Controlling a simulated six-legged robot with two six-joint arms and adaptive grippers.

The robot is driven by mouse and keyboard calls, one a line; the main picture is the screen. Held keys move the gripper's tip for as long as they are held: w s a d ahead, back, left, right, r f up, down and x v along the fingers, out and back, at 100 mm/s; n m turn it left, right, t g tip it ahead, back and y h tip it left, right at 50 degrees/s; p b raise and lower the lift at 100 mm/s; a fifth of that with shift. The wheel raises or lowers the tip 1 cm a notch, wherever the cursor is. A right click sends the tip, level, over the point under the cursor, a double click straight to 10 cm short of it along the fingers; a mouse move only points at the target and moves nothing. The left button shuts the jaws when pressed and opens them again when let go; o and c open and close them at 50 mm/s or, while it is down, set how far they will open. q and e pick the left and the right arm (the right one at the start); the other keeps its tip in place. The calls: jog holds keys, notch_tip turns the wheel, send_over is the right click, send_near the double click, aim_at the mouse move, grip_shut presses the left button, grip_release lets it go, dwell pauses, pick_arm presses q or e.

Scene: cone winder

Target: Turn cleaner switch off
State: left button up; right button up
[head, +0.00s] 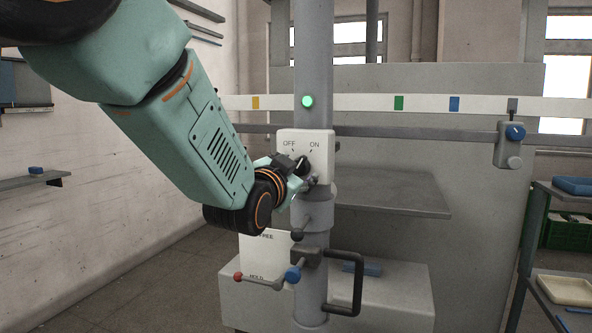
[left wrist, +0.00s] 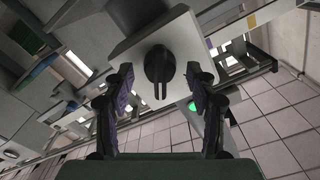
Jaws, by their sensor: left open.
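The cleaner switch is a black rotary knob (head: 301,164) on a pale plate (head: 322,140) marked OFF on the left and ON on the right, fixed to the grey column. A green lamp (head: 307,101) glows above it. My left gripper (head: 297,173) is at the plate and partly covers the knob in the head view. In the left wrist view the knob (left wrist: 158,66) lies between the two open fingers (left wrist: 160,78), with a gap on each side. I cannot tell for sure which label the knob points at. My right gripper is not in view.
Below the switch are a FREE/HOLD plate (head: 262,255), a lever with a red ball (head: 238,277) and a dark handle (head: 357,285). A small box with a blue knob (head: 515,132) hangs on the rail at right. A grey shelf (head: 395,198) juts out behind the column.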

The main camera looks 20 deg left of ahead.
pick_arm(q)
jog(key=shift+c, duration=0.3)
jog(key=shift+a, duration=0.1)
jog(key=shift+c, duration=0.7)
jog(key=shift+w+f, duration=0.1)
jog(key=shift+w, duration=0.1)
jog(key=c, duration=0.9)
jog(key=shift+c, duration=0.2)
jog(key=shift+n, duration=0.3)
jog(key=n+b, duration=0.1)
jog(key=n, duration=1)
jog(key=shift+b, duration=0.35)
jog(key=shift+n, duration=0.3)
